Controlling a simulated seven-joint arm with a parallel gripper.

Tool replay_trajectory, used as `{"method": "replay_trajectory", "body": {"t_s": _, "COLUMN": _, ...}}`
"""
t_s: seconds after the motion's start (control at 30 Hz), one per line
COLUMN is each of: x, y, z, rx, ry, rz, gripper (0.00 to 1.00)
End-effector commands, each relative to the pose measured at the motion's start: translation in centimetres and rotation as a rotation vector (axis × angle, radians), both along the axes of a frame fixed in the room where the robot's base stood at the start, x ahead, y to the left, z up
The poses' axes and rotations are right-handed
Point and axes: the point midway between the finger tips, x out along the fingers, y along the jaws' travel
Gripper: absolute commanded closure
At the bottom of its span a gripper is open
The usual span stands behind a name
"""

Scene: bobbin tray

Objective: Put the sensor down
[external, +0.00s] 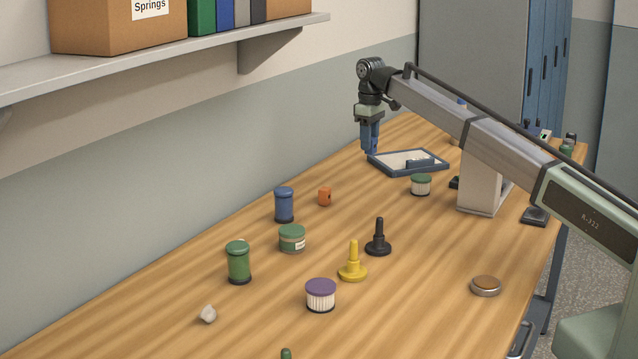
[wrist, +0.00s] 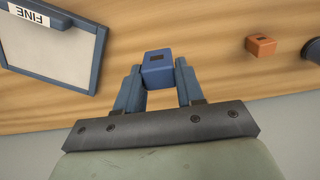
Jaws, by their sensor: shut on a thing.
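The sensor looks to be a small blue block (wrist: 157,68) with a dark rectangular mark on one face. In the wrist view it sits between the two blue fingertips of my gripper (wrist: 158,80), which is shut on it. In the external view my gripper (external: 369,148) points down at the far end of the bench, just left of the blue-rimmed tray. The fingers largely hide the block there. I cannot tell how high it is above the wood.
The tray (external: 380,168) has a pale floor; its "FINE" label (wrist: 29,15) shows in the wrist view. An orange block (external: 325,196) and a blue bobbin (external: 284,205) stand nearer. A green-lidded jar (external: 421,185) stands by the tray. Bare wood lies between tray and orange block.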

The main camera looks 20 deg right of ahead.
Motion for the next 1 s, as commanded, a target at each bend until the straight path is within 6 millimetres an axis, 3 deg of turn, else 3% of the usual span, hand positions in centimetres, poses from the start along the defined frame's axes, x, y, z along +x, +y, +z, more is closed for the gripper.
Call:
{"method": "replay_trajectory", "body": {"t_s": 0.27, "x": -4.4, "y": 10.4, "z": 0.1, "rx": 0.0, "ry": 0.0, "rz": 0.018, "gripper": 0.92}}
{"method": "replay_trajectory", "body": {"t_s": 0.6, "x": -12.1, "y": 23.1, "z": 0.2, "rx": 0.0, "ry": 0.0, "rz": 0.032, "gripper": 0.92}}
{"method": "replay_trajectory", "body": {"t_s": 0.8, "x": -17.0, "y": 29.3, "z": 0.2, "rx": 0.0, "ry": 0.0, "rz": 0.039, "gripper": 0.92}}
{"method": "replay_trajectory", "body": {"t_s": 1.0, "x": -20.7, "y": 33.4, "z": 0.2, "rx": 0.0, "ry": 0.0, "rz": 0.042, "gripper": 0.92}}
